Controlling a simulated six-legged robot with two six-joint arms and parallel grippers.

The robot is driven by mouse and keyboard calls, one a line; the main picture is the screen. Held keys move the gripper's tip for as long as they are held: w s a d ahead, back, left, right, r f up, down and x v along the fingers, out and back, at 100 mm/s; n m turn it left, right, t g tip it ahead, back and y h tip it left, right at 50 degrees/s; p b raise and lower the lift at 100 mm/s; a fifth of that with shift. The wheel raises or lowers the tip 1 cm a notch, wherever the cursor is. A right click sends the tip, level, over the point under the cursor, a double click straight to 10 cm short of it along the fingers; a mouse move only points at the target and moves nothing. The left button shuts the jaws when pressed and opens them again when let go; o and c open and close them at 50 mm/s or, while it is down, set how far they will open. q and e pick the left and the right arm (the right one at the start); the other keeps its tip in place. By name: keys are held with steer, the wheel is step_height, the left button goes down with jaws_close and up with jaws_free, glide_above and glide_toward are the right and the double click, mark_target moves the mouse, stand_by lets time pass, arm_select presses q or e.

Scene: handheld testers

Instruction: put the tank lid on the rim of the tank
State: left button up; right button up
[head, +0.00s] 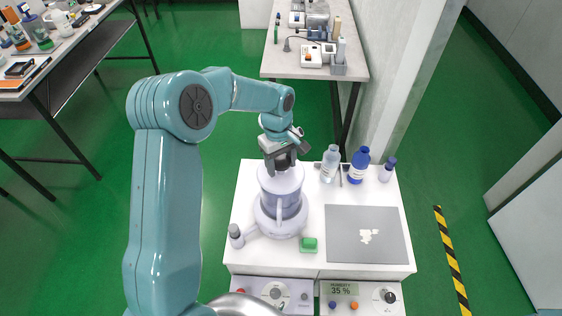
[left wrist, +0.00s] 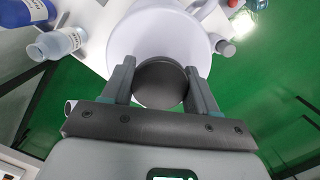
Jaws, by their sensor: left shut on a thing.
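The tank (head: 284,207) is a pale lavender vessel with a handle-like upright on its front, standing at the left of the white table. The tank lid (head: 266,178) is a pale round cover with a dark knob, over the tank's top. My left gripper (head: 284,165) is shut on the knob (left wrist: 160,83) from above. In the left wrist view the lid (left wrist: 150,38) spreads pale and wide beyond the fingers. It looks roughly level and centred over the tank; I cannot tell whether it touches the rim, which is hidden. My right gripper is not in view.
A grey mat (head: 390,250) with pale pieces lies right.

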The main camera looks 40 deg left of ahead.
arm_select(q)
steer(key=shift+w+f, duration=0.1)
steer(key=shift+f, duration=0.35)
steer(key=o, duration=1.1)
steer(key=shift+r, duration=0.1)
steer(key=shift+r, duration=0.2)
steer(key=r, duration=0.4)
steer(key=a+r, duration=0.1)
steer(key=r, duration=0.3)
steer(key=r+p, duration=0.1)
steer(key=r, duration=0.3)
steer(key=shift+w+a+r, duration=0.15)
steer(key=shift+w+r, duration=0.1)
steer(key=shift+r, duration=0.05)
